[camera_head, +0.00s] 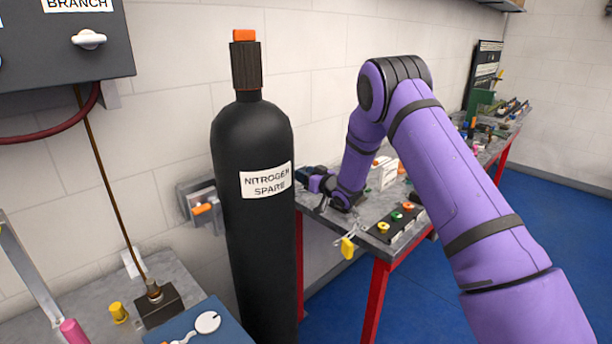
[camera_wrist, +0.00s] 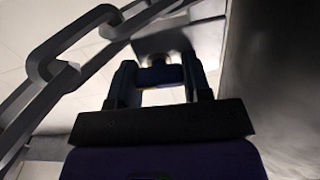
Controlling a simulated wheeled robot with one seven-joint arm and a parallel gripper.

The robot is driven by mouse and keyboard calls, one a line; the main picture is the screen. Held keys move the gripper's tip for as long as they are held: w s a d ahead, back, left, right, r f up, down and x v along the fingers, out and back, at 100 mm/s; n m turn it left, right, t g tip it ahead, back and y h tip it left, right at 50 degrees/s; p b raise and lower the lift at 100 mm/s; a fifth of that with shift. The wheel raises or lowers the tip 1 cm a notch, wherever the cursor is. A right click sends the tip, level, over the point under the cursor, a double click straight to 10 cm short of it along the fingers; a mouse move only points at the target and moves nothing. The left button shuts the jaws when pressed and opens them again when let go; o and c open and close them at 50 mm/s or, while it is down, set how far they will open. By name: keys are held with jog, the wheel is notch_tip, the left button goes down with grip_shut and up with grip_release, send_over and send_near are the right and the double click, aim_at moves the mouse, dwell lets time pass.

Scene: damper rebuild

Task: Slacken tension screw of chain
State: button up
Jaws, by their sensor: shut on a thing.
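In the wrist view, my gripper (camera_wrist: 160,78) is shut on a small dark piece with an orange-brown band, which I take to be the tension screw (camera_wrist: 160,73). It sits against a grey block (camera_wrist: 165,42). Large grey chain links (camera_wrist: 65,70) run diagonally past on the left, apart from the fingers. In the head view, my gripper (camera_head: 304,175) is at the right side of the black nitrogen cylinder (camera_head: 252,240), pointing left. The cylinder hides its fingertips, the screw and the chain there.
A wall bracket with an orange handle (camera_head: 203,208) is left of the cylinder. A grey bench with red legs (camera_head: 375,300) stands under my arm, with a yellow padlock (camera_head: 347,247) at its edge. A second bench (camera_head: 60,300) is at lower left. Blue floor is clear at right.

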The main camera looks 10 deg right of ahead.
jog(key=shift+n, duration=2.7)
jog(key=o, duration=0.9)
jog(key=shift+a, duration=0.1)
